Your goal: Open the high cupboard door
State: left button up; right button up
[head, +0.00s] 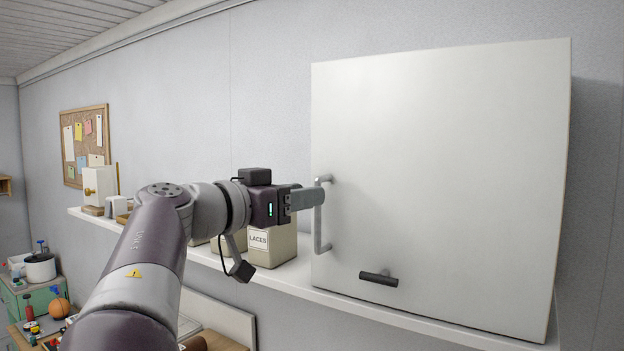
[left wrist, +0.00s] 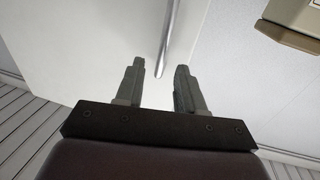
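The high cupboard's white door (head: 440,170) fills the right of the head view and looks shut. A pale metal vertical bar handle (head: 318,218) stands on its left side. My left gripper (head: 318,197) is at the upper part of this handle, coming from the left. In the left wrist view my left gripper (left wrist: 160,80) is open, its two fingers apart. The handle (left wrist: 170,40) ends in line with the gap between the fingertips, and I see no finger closed on it. The door also shows in the left wrist view (left wrist: 90,45). My right gripper is out of view.
A dark horizontal handle (head: 379,278) sits low on the cupboard front. A shelf (head: 290,279) runs under the cupboard and holds a box labelled LACES (head: 272,246) just below my left gripper, plus other small items.

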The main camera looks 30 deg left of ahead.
pick_arm(q)
jog(key=x, duration=0.2)
jog(key=shift+w, duration=0.4)
grip_shut()
jog(key=shift+p, duration=0.3)
